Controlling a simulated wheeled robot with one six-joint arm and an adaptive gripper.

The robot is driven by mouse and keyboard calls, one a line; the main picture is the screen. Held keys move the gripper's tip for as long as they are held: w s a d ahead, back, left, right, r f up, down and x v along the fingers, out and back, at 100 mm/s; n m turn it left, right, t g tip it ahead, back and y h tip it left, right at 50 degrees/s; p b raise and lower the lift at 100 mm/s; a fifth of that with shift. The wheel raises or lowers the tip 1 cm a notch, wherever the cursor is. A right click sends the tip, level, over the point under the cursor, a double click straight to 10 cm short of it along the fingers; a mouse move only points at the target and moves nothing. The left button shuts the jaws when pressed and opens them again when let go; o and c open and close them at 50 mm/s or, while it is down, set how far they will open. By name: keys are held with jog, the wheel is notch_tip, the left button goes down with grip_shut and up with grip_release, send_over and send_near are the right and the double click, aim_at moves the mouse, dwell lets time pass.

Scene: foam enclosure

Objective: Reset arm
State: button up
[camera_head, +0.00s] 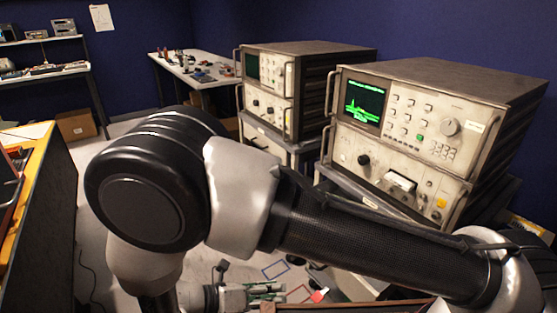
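My arm crosses the front of the head view, from the lower right to a large black and silver joint at the left, then down past the bottom edge. At the bottom, just right of that lower link, is a small silver and greenish part that appears to be my gripper (262,292). It is small and partly cut off by the frame. I cannot tell its finger gap or whether it holds anything.
Two instruments stand behind my arm: one with a lit green screen (420,135) at right, another (270,85) left of it. A yellow-topped bench (38,137) is at left. A white table (190,70) and shelves (45,72) stand at the back. A cardboard box (76,125) is on the floor.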

jog(key=w+d+r+m+g+y, duration=0.3)
jog(key=d+r+m+g+y, duration=0.1)
jog(key=d+r+m, duration=0.55)
jog(key=w+d+r+m+g+y, duration=0.35)
jog(key=d+r+m, duration=0.25)
jog(key=r+m, duration=0.5)
jog(key=s+d+r+m+t+y, duration=0.2)
jog(key=d+r+m, duration=0.3)
jog(key=d+r, duration=0.3)
jog(key=s+d+r+m+t+y, duration=0.3)
jog(key=d+r, duration=0.5)
jog(key=d, duration=0.6)
jog(key=s+m+t, duration=0.1)
jog(key=m+t, duration=0.1)
jog(key=m, duration=0.1)
jog(key=shift+s+d, duration=0.2)
jog(key=shift+d, duration=0.15)
